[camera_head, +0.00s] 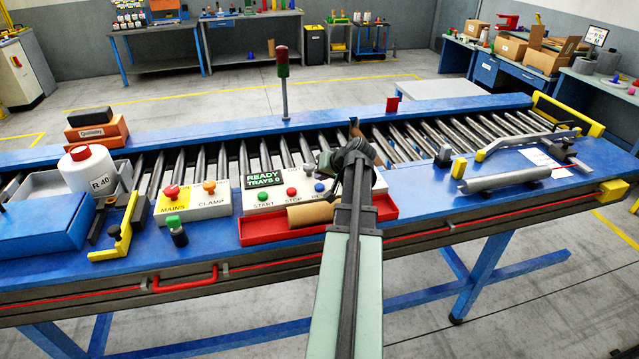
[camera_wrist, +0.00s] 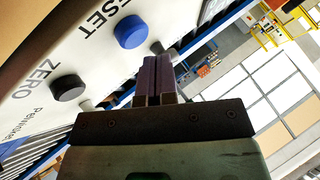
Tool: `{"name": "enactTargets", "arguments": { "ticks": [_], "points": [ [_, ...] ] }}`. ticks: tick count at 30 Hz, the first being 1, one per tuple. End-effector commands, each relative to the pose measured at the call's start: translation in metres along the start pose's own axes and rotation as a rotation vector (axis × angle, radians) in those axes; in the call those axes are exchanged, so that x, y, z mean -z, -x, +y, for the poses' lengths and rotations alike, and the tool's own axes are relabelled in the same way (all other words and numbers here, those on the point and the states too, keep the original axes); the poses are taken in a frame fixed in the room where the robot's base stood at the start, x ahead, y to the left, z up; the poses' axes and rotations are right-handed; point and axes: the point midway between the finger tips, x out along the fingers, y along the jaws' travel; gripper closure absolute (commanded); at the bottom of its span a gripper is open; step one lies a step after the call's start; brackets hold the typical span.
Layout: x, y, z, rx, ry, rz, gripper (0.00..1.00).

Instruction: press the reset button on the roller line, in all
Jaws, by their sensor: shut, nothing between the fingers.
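In the wrist view the reset button (camera_wrist: 130,31) is a round blue cap near the upside-down "RESET" lettering. My gripper (camera_wrist: 160,62) is shut and empty, its fingertips just right of and below the button in that picture, with a visible gap. In the head view my wrist and arm cover the panel's right end. The display (camera_head: 264,177) reads "READY TRAYS 0".
A black "ZERO" button (camera_wrist: 68,88) is close by. A cardboard tube (camera_head: 310,213) lies in the red tray (camera_head: 392,214) in front of the panel. Rollers (camera_head: 400,143) run behind it. A grey cylinder (camera_head: 505,179) lies at right.

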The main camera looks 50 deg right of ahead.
Motion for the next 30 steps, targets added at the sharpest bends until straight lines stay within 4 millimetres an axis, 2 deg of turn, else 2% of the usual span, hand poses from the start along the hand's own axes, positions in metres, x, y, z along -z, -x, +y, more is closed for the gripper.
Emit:
{"name": "enactTargets", "arguments": {
  "ticks": [8, 22, 30],
  "points": [
    [0.002, 0.002, -0.002, 0.0, 0.0, 0.0, 1.0],
    [0.025, 0.035, -0.025, 0.0, 0.0, 0.0, 1.0],
    [0.025, 0.034, -0.025, 0.0, 0.0, 0.0, 1.0]
  ]
}}
